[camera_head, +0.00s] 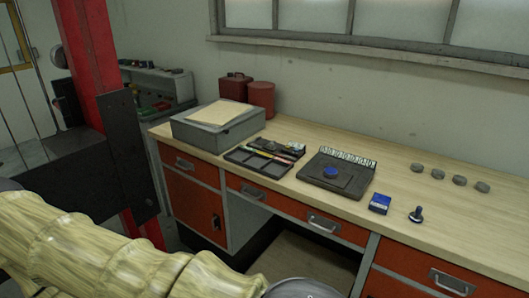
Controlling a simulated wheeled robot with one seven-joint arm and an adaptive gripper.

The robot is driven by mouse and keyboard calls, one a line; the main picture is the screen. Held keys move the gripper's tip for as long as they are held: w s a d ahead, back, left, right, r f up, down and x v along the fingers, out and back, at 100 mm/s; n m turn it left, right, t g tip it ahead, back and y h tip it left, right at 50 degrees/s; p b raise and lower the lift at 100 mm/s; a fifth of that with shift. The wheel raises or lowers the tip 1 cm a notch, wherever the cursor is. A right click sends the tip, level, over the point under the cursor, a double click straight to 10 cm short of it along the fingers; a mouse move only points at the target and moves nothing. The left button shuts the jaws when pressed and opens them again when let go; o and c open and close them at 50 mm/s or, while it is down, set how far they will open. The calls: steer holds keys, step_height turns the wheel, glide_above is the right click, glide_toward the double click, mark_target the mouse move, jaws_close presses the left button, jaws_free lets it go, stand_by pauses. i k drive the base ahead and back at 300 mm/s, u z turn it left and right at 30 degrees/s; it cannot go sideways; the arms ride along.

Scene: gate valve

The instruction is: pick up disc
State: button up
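A small round blue disc-like thing (331,172) lies on top of a dark flat block (334,187) on the workbench. Several small grey discs (438,173) lie in a row on the bench further right. I cannot tell which of these the task's disc is. My arm, in a yellowish ribbed cover, crosses the lower left, well short of the benchtop things. My gripper is not in view.
The wooden workbench (400,200) has red drawers below. On it are a grey box (218,131) with papers, a dark compartment tray (262,163), a small blue box (380,204) and a dark knobbed stamp-like piece (416,215). A red post (92,50) stands at left.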

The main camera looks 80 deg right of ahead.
mark_target(330, 173)
steer(key=u, duration=0.45)
steer(key=k, duration=1.75)
steer(key=z, duration=1.55)
